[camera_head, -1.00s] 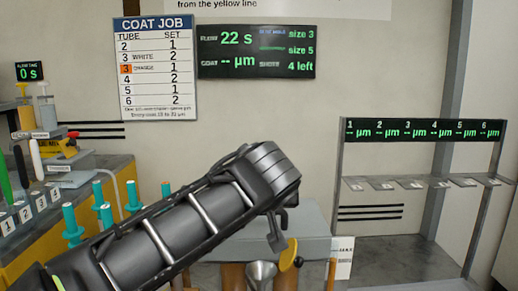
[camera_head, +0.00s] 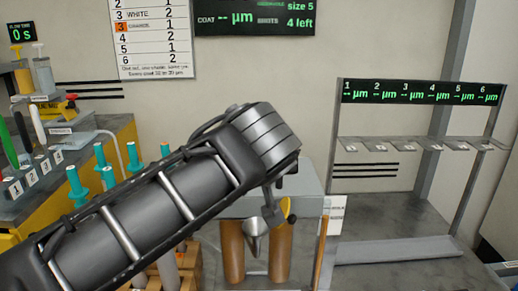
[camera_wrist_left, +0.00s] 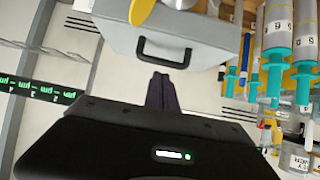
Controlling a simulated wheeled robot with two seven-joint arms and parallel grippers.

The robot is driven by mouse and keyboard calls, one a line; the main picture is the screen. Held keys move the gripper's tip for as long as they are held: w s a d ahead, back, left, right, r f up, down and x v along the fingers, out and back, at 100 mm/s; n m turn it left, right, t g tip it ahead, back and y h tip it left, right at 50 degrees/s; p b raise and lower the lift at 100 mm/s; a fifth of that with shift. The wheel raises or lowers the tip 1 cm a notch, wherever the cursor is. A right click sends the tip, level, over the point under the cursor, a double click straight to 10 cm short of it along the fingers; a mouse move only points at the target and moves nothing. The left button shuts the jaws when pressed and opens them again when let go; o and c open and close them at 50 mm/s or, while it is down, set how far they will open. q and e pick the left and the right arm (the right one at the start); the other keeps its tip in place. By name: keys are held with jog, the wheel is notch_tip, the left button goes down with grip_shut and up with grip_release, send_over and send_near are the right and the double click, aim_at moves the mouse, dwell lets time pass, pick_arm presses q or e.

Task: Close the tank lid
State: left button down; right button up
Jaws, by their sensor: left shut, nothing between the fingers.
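The tank (camera_head: 308,185) is a grey box behind my left arm in the head view, partly covered by it. In the left wrist view a grey box face (camera_wrist_left: 205,35) carries a black handle (camera_wrist_left: 165,50). I cannot tell how far the lid is open. My left gripper (camera_wrist_left: 160,78) is shut and empty, its narrow dark fingertips pointing at the handle with no clear grip on it. My right gripper is not in view.
A silver cone (camera_head: 255,238) and a yellow disc (camera_head: 286,208) are beside the tank front, near brown cylinders (camera_head: 281,252). Teal-handled tubes (camera_head: 76,187) stand on the left bench.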

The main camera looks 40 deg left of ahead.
pick_arm(q)
jog(key=shift+s+d+f, duration=0.15)
jog(key=shift+s+d, duration=0.75)
jog(key=shift+s, duration=0.15)
